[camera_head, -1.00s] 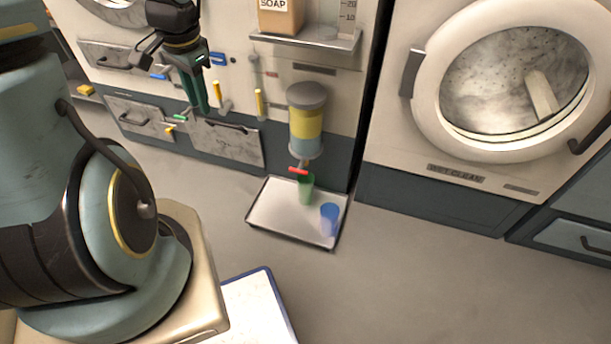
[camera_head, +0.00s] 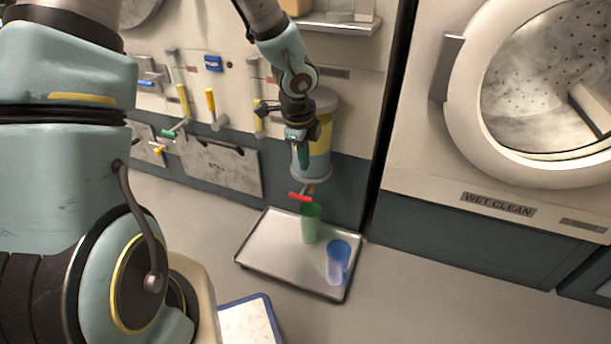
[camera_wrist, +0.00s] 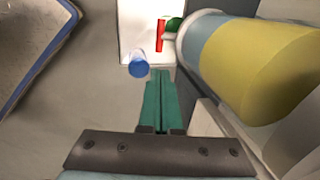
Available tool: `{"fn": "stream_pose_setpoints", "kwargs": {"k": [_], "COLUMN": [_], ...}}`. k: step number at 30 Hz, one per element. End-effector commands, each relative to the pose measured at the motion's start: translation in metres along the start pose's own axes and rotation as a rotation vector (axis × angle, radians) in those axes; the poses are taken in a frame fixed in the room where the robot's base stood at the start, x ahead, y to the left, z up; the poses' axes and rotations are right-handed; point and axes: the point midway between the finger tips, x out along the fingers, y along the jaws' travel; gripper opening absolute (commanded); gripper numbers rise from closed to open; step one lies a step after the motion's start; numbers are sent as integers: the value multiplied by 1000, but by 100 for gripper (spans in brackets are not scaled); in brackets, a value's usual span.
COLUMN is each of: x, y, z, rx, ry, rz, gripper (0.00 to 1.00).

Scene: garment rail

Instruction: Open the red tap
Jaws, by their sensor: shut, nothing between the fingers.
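The red tap (camera_head: 301,196) is a small red lever at the bottom of the yellow and blue dispenser (camera_head: 319,138) on the machine front. In the wrist view the red tap (camera_wrist: 160,35) shows ahead of my fingers, beside the dispenser (camera_wrist: 260,65). My gripper (camera_head: 303,154) is shut and empty, in front of the dispenser and above the tap, apart from it. In the wrist view its green fingers (camera_wrist: 159,90) lie together. A green cup (camera_head: 311,224) stands under the tap on the metal tray (camera_head: 262,252). A blue cup (camera_head: 338,262) stands nearer on the tray.
Yellow-handled levers (camera_head: 211,103) and a marble-faced drawer (camera_head: 222,165) are to the left of the dispenser. A shelf (camera_head: 335,24) juts out above it. A blue-edged white panel (camera_head: 250,322) lies low in front. The floor right of the tray is clear.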

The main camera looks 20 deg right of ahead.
Motion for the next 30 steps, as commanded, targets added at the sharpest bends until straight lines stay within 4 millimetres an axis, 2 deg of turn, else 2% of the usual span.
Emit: {"fn": "stream_pose_setpoints", "kwargs": {"k": [1,6,15,21,30], "x": [14,50,106,123,126], "y": [1,2,2,1,1], "z": [0,0,1,1,1], "rx": [-1,0,-4,-4,-3], "ry": [1,0,0,-1,-1], "rz": [2,3,3,1,2], "gripper": [0,0,0,0,0]}}
